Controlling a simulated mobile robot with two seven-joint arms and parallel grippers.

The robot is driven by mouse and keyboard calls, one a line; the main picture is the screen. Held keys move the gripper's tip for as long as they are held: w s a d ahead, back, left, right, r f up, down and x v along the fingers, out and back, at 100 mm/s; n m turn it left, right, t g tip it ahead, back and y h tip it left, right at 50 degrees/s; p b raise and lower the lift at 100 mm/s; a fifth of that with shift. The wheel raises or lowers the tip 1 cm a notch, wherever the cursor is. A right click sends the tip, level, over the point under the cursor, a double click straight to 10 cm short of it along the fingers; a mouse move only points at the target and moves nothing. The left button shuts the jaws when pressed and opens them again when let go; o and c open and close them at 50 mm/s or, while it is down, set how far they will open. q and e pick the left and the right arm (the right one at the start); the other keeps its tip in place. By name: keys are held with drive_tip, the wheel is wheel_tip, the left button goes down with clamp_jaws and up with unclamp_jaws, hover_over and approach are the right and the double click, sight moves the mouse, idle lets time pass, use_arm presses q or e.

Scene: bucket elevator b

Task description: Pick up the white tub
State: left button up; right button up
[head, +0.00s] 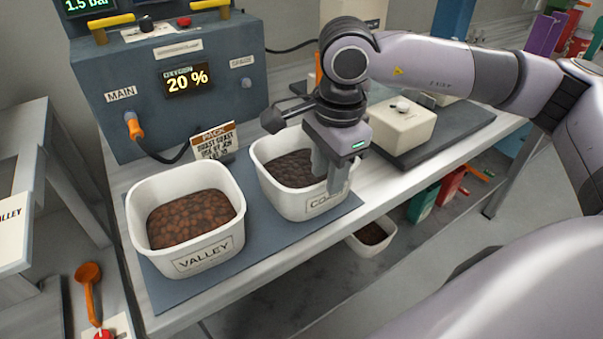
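Two white tubs of brown pellets stand side by side on a blue-grey mat (180,289) on the bench. The left white tub (209,254) is labelled VALLEY. The right white tub (285,203) has a label starting "CO", partly covered by my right gripper (333,180). That gripper points down at the right tub's front right rim, with one finger over the inside and the other by the outer wall. I cannot tell whether the fingers press on the wall. The right tub stands upright on the mat. My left gripper is out of view.
A dark control box (170,85) reading 20 % stands behind the tubs, with a small sign (215,142). A cream scale-like box (402,125) is at the right. Another white tub (371,238) sits on the lower shelf. An orange scoop (89,285) lies at lower left.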

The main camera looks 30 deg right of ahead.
sight(325, 199)
drive_tip(key=f, duration=0.5)
drive_tip(key=shift+w+d+f, duration=0.15)
drive_tip(key=shift+w, duration=0.25)
clamp_jaws()
idle(0.9)
